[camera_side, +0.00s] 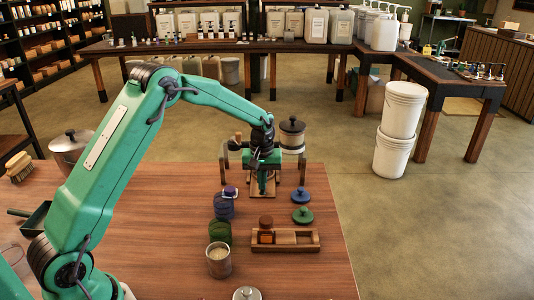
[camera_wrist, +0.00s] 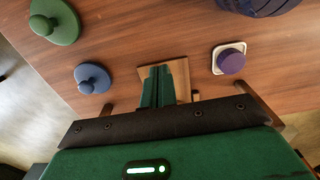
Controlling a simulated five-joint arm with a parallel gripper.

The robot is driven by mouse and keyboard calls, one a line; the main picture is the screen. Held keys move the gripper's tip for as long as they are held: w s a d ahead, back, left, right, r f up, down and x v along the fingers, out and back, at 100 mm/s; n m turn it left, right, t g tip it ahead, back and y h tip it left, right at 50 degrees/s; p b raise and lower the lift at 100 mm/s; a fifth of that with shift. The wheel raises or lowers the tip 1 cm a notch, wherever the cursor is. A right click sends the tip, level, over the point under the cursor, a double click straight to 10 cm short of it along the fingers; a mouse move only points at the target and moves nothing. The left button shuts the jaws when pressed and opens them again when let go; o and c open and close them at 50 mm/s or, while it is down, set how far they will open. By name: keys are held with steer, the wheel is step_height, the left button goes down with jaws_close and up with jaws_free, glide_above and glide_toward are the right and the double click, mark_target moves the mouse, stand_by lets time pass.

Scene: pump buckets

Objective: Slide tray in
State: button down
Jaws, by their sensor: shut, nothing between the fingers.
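A small light wooden board, which may be the tray, lies flat on the table (camera_side: 253,194); it also shows in the wrist view (camera_wrist: 181,72). My gripper (camera_side: 262,192) points down over this board, its green fingers (camera_wrist: 158,72) together and empty. I cannot tell whether the fingertips touch the board. A longer wooden tray with compartments (camera_side: 305,247) lies nearer the side camera, with an amber bottle (camera_side: 266,236) in its left part.
Two knobbed lids, blue (camera_side: 301,196) and green (camera_side: 302,215), lie right of my gripper. A purple-capped container (camera_side: 229,191), blue jar (camera_side: 224,208), green jar (camera_side: 219,232) and filled glass (camera_side: 218,262) stand left. Bare table (camera_side: 160,240) lies further left.

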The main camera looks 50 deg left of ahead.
steer(key=shift+r, duration=2.55)
steer(key=shift+r, duration=0.1)
steer(key=s+d+r+m+t, duration=0.1)
steer(key=s+d+r+m, duration=0.1)
steer(key=s+r, duration=0.55)
steer(key=s+d+r+m+t, duration=0.2)
steer(key=s+d+r, duration=0.1)
steer(key=s+r, duration=0.45)
steer(key=s+d+m+t, duration=0.2)
steer(key=s+m, duration=0.3)
steer(key=s, duration=1.1)
steer(key=shift+s+t, duration=0.15)
steer(key=shift+t, duration=0.15)
